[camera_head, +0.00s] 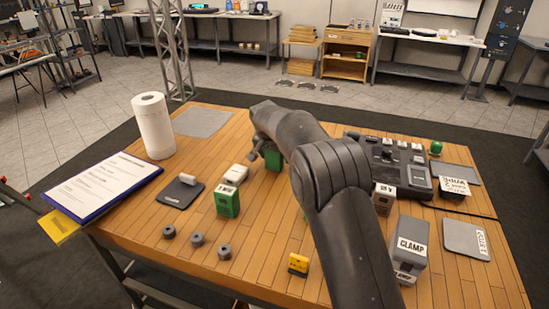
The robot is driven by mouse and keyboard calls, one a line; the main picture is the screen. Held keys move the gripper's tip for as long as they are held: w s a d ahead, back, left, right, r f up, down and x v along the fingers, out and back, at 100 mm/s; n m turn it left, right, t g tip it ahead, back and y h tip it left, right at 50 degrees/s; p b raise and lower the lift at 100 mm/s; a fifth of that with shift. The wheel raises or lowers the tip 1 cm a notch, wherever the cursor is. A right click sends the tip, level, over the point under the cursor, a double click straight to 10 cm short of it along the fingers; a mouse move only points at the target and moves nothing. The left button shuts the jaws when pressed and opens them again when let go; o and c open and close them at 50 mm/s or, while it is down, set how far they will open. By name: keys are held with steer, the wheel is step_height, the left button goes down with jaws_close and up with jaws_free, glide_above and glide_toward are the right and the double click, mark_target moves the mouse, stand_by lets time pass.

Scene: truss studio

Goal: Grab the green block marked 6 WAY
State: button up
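A green block (227,204) with a white label on top stands upright on the wooden table, left of my arm; its lettering is too small to read. A second green block (273,161) is farther back, just below and right of my gripper (256,154), partly covered by my arm. I cannot tell which block is marked 6 WAY. My gripper's fingers are small and dark here, and I cannot tell whether they touch the second block or how far apart they are.
A white block (235,174) lies between the green blocks. A paper towel roll (154,127), a clipboard (103,185) and a dark pad (180,192) are on the left. Grey knobs and a yellow block (299,264) are in front. CLAMP boxes (411,243) and a black console (395,165) are on the right.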

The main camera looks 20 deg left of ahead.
steer(key=c, duration=1.1)
steer(key=shift+r, duration=0.15)
